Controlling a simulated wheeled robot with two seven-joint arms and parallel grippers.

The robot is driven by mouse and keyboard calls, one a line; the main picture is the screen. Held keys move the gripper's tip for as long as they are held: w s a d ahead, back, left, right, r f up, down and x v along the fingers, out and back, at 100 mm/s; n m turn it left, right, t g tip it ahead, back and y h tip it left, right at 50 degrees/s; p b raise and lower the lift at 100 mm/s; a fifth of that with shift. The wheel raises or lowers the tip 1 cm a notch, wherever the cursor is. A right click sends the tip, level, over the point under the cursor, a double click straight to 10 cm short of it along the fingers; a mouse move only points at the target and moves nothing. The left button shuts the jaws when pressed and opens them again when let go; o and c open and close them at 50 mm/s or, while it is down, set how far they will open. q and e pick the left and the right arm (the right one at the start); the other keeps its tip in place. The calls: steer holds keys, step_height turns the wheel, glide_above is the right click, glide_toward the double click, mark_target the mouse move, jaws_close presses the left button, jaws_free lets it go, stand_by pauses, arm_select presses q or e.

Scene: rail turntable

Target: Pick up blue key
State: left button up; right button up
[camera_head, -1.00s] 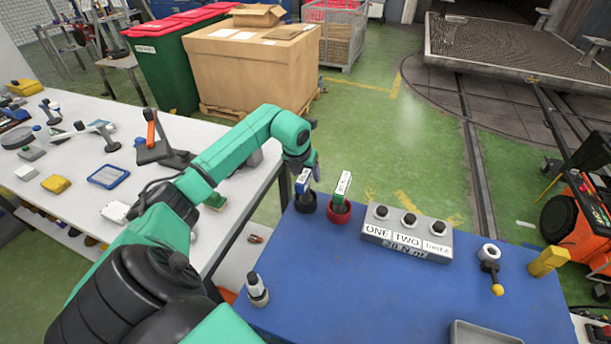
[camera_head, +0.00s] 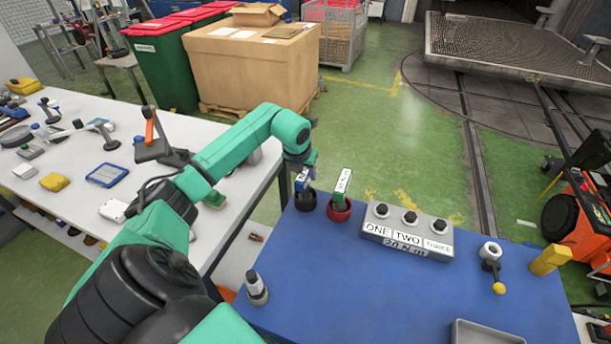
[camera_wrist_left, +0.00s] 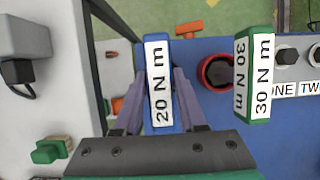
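The blue key (camera_head: 299,184), with a white label, stands in a black round holder (camera_head: 305,201) at the back left of the blue table. In the left wrist view the blue key (camera_wrist_left: 160,52) reads "20 N m". My left gripper (camera_head: 303,165) is over its top, with one finger on each side of it. In the left wrist view my left gripper's fingers (camera_wrist_left: 159,95) are very close to the key's sides; whether they press on it I cannot tell. My right gripper is not in view.
A green key (camera_head: 342,188) labelled "30 N m" stands in a red holder (camera_head: 339,211) just right of the blue key. A grey button box (camera_head: 407,243) is further right. A white table (camera_head: 75,145) with tools lies left. The blue table's middle (camera_head: 360,290) is clear.

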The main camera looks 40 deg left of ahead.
arm_select(q)
jaws_close()
stand_by(1.1)
